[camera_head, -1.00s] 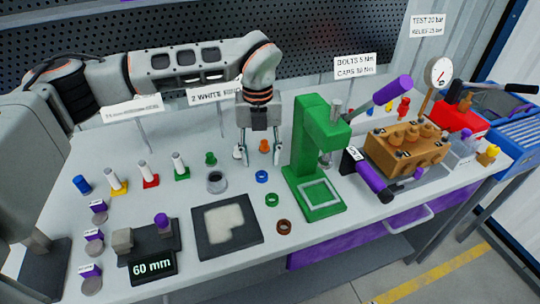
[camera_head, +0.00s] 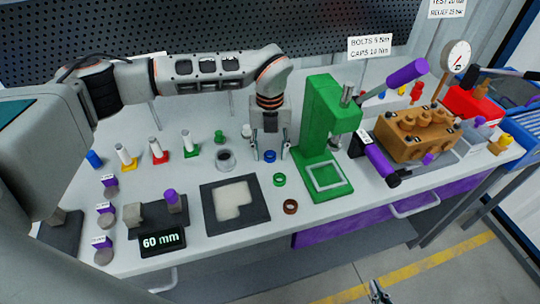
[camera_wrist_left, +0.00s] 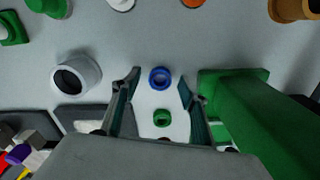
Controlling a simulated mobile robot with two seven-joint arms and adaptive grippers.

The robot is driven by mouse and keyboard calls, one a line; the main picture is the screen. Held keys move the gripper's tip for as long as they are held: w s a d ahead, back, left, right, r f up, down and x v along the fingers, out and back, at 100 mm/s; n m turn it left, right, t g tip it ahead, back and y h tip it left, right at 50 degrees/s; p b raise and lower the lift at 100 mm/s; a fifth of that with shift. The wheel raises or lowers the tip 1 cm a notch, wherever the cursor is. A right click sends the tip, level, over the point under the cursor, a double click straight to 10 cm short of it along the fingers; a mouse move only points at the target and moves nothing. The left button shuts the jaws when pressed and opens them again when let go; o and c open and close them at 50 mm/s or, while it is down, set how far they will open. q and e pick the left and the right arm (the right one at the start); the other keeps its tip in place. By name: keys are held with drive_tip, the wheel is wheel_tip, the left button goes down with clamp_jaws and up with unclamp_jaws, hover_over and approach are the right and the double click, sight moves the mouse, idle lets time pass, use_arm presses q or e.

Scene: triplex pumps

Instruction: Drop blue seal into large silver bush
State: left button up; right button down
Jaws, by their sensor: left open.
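The blue seal (camera_head: 270,155) is a small ring lying flat on the bench. It also shows in the left wrist view (camera_wrist_left: 159,69), between the fingertips and apart from both. My left gripper (camera_head: 270,153) is open and points down over the blue seal. In the wrist view its fingers (camera_wrist_left: 159,80) stand on either side of the ring. The large silver bush (camera_head: 225,160) stands upright with its hole up, left of the gripper. It also shows in the wrist view (camera_wrist_left: 90,69). My right gripper (camera_head: 379,292) shows only slightly at the bottom edge; its jaw state is unclear.
The green press (camera_head: 325,135) stands close on the right of my left gripper. A green ring (camera_head: 279,180) and a brown ring (camera_head: 290,207) lie in front. A dark tray (camera_head: 210,215) lies front left. Several coloured-base posts and a green plug (camera_head: 219,137) stand left.

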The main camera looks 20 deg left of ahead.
use_arm(q)
drive_tip(key=c, duration=0.8)
drive_tip(key=shift+r, duration=0.15)
use_arm(e)
drive_tip(key=shift+f, duration=0.15)
